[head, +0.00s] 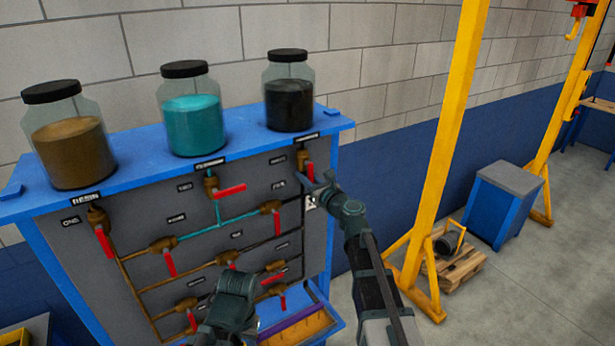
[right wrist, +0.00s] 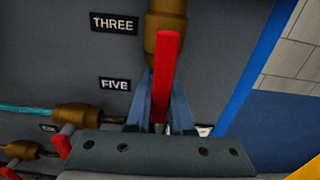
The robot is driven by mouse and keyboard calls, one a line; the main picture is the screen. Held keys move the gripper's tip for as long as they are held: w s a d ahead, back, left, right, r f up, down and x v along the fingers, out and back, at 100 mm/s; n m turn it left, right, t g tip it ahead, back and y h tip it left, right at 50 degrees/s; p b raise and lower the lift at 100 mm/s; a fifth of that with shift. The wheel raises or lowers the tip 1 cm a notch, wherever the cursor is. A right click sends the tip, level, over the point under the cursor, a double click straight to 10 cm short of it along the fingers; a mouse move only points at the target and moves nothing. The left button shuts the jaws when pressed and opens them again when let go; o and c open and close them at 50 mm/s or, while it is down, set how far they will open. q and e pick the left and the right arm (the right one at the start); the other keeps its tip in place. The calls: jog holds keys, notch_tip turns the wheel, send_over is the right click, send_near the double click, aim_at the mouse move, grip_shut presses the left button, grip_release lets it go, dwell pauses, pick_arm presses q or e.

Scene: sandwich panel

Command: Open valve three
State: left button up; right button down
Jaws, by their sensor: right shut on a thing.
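Valve three is the brass valve (head: 307,160) at the upper right of the grey panel, under the jar of black liquid. In the right wrist view its brass body (right wrist: 165,30) is beside the label "THREE" (right wrist: 114,22). Its red handle (right wrist: 166,80) points down, in line with the body. My right gripper (head: 318,188) is at this handle. In the right wrist view its blue fingers (right wrist: 161,105) are shut on the handle, one on each side. A dark part of my other arm shows low in the head view; its jaws are not seen.
Jars of brown (head: 69,150), teal (head: 193,125) and black (head: 289,100) liquid stand on the blue top. Several other red-handled valves, such as valve five (head: 271,208), are left of and below my right gripper. A yellow post (head: 445,130) stands right of the panel.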

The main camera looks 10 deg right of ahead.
jog(key=shift+a+m, duration=0.15)
jog(key=shift+m, duration=0.15)
jog(key=c, duration=0.8)
grip_release()
jog(key=v, duration=1.4)
jog(key=shift+a, duration=0.1)
